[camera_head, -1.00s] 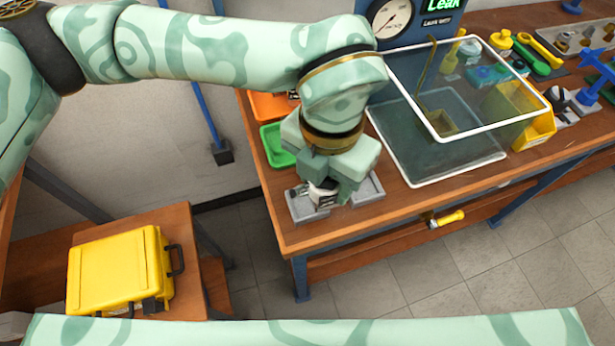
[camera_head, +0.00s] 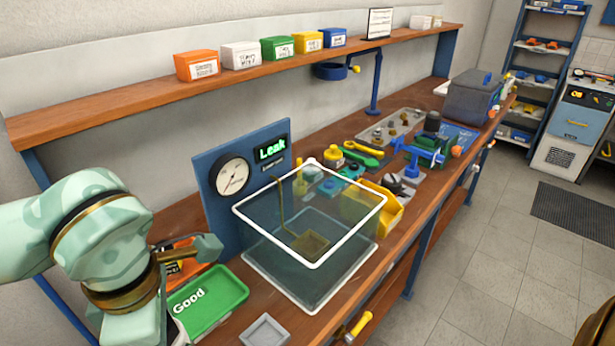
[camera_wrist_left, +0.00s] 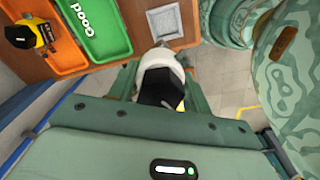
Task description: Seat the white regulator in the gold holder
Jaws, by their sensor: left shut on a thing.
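The white regulator (camera_wrist_left: 162,65), a white body with a black part, sits between the fingers of my left gripper (camera_wrist_left: 160,88) in the left wrist view. The gripper is shut on it, above and in front of the bench edge. In the head view my left arm is at the lower left and its fingertips and the regulator are out of frame or hidden. A gold holder (camera_head: 312,244) stands inside the clear tank (camera_head: 335,262), with a thin gold stem rising beside it. My right gripper is not in view.
The tank has a raised white rim. A gauge panel (camera_head: 232,178) reading Leak stands behind it. A green Good tray (camera_head: 205,300), an orange tray (camera_wrist_left: 50,50) and a small grey tray (camera_head: 265,331) lie left of the tank. A yellow bin (camera_head: 388,212) is to its right.

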